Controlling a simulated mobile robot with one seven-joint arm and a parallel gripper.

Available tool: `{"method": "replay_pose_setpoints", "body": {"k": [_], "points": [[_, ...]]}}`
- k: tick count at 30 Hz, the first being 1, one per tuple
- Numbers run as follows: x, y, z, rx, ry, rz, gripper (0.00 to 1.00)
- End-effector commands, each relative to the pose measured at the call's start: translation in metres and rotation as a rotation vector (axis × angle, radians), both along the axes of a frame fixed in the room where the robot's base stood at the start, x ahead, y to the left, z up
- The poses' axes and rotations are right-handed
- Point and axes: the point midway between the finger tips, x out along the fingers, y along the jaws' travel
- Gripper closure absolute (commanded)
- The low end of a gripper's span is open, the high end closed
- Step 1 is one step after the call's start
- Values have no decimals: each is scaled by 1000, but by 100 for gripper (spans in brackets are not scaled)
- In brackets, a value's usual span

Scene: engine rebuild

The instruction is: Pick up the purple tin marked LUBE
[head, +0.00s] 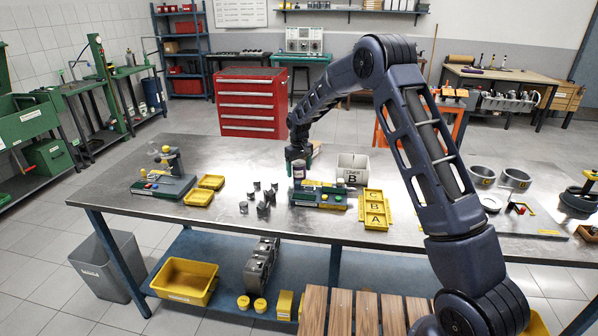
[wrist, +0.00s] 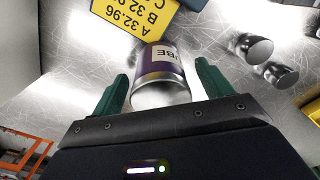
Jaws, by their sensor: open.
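The purple tin (wrist: 160,68) has a white label, of which the letters UBE show in the wrist view, and a silvery metal end faces me. My gripper (wrist: 162,82) is open, with one green finger on each side of the tin; I cannot tell whether either finger touches it. In the head view my gripper (head: 299,158) is over the steel table, and the tin (head: 299,171) shows just below it, partly hidden by it.
A yellow card (wrist: 130,22) with printed figures stands close beyond the tin. Metal cylinders (wrist: 252,48) lie to its right. In the head view a green fixture (head: 318,197), a white bin marked B (head: 352,164) and yellow trays (head: 374,218) are close by.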

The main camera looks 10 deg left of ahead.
Motion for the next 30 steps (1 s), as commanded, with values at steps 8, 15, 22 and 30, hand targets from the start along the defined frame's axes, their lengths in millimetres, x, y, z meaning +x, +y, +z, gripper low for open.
{"method": "replay_pose_setpoints", "body": {"k": [8, 15, 22, 30], "points": [[0, 0, 0, 1, -1, 0, 39], [0, 0, 1, 1, -1, 0, 79], [0, 0, 3, 1, -1, 0, 79], [1, 1, 36, 4, -4, 1, 79]]}}
